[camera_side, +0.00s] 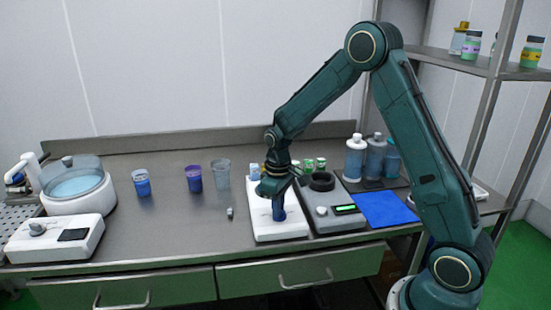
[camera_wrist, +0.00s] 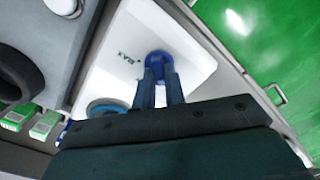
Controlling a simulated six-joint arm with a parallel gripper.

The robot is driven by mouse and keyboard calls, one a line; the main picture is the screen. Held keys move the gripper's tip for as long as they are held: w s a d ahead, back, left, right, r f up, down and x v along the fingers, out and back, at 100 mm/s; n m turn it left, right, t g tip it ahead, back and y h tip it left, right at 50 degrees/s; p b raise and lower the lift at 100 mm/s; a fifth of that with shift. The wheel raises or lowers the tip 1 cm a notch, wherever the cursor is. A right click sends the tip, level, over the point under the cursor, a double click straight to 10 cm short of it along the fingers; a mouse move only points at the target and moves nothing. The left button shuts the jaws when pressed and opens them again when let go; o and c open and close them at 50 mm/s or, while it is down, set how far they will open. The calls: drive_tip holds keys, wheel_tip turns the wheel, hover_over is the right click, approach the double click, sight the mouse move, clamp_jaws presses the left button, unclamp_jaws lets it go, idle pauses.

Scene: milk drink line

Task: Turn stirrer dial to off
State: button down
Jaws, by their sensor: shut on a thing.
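The stirrer appears to be the white unit (camera_side: 290,228) in the middle of the bench; it also fills the middle of the wrist view (camera_wrist: 195,55). Its blue dial (camera_wrist: 160,57) sits near one end of the white top, beside small dark lettering. My gripper (camera_wrist: 161,80) points down at this end, its two blue fingers shut on the dial. In the side view my gripper (camera_side: 279,212) covers the dial, so its pointer and setting cannot be read. A blue ring (camera_wrist: 107,104) shows on the white unit, partly behind my gripper.
A grey unit (camera_side: 328,221) with a knob and green display stands close on the right. A small grey object (camera_side: 230,213) lies to the left. Cups, including a purple one (camera_side: 193,179), stand further left, near another white unit (camera_side: 60,240). Bottles (camera_side: 355,160) stand behind.

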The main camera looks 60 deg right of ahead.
drive_tip(key=shift+n, duration=0.9)
drive_tip(key=c, duration=1.5)
unclamp_jaws()
drive_tip(key=shift+o, duration=0.2)
drive_tip(key=shift+r, duration=0.15)
wheel_tip(320, 180, up, 14)
drive_tip(key=shift+f, duration=0.2)
drive_tip(key=shift+a, duration=0.1)
